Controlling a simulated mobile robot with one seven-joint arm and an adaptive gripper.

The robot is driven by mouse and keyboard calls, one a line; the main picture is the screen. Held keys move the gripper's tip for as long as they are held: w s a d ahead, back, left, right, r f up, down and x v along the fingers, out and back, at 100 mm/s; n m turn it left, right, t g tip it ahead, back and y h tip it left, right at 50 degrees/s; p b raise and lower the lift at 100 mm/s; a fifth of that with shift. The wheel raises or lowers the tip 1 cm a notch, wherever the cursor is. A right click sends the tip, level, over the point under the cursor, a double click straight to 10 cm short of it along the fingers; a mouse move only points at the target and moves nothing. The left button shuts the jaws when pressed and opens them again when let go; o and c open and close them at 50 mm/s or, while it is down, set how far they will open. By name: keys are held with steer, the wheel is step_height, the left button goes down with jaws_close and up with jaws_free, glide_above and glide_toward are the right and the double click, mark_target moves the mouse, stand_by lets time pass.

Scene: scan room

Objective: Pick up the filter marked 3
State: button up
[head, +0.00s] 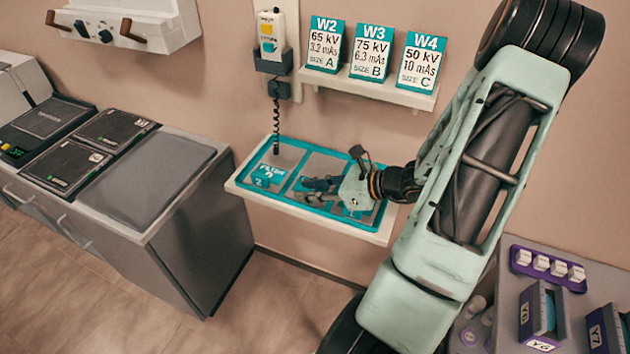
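A teal-rimmed tray (238,180) with compartments sits on a white wall shelf. A teal filter (268,178) in its left compartment reads "FILTER" and 2. No filter marked 3 can be read. My gripper (303,191) is over the middle of the tray, fingers pointing left. The two fingers look apart, with nothing clearly held between them. My gripper and wrist hide much of the middle and right compartments. A small teal piece (354,213) shows below my gripper in the right part; its marking is unreadable.
A small shelf (395,95) with cards W2, W3 and W4 is above the tray. A corded hand control (270,38) hangs on the wall. A grey cabinet (200,235) stands at left. Purple holders (542,318) stand on a surface at lower right.

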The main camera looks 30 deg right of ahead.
jaws_close()
